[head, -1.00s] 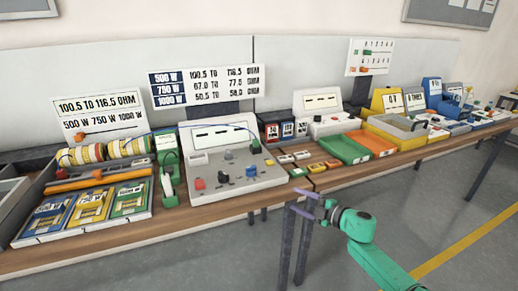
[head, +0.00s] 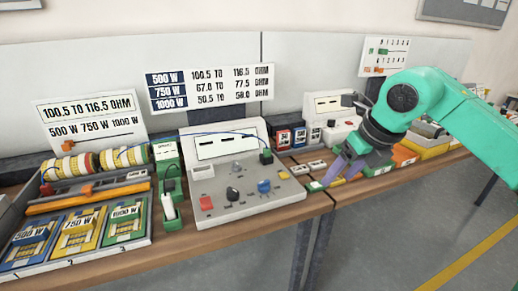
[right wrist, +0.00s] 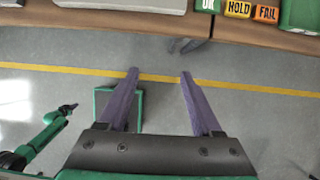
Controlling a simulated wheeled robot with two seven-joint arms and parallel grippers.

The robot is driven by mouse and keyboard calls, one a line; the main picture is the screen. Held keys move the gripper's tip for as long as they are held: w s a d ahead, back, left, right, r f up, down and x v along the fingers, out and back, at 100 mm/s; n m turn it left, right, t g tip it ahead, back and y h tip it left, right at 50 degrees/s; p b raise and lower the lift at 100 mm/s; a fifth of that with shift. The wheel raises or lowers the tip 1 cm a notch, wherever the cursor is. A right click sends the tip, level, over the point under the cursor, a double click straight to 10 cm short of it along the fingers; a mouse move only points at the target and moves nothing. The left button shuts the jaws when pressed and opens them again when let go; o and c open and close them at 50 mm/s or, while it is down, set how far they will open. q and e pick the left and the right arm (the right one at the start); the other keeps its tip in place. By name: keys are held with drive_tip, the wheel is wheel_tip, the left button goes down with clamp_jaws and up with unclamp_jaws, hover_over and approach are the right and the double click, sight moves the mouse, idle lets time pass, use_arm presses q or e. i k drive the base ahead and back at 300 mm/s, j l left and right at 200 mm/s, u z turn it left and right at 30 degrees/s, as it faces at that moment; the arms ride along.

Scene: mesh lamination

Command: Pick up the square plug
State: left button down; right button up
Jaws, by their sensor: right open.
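A small dark green square plug (head: 266,156) with a blue cable stands at the right back of the sloped grey test panel (head: 245,205) in the head view. My right gripper (head: 345,172) is to the right of the panel, clearly apart from the plug, over the small coloured blocks. In the right wrist view its two purple fingers (right wrist: 159,76) are spread with nothing between them, above the floor in front of the table. The plug is not seen there. My left arm seems to show at the left of that view, its dark tip (right wrist: 68,108) too small to read.
A green block (head: 314,186) and a yellow block (head: 337,181) lie at the table's front edge; an orange FAIL block (right wrist: 267,12) shows in the wrist view. A green holder (head: 168,205) stands left of the panel. Trays on the right are partly hidden by my arm.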

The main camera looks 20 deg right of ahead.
sight(267, 153)
drive_tip(key=i, duration=1.1)
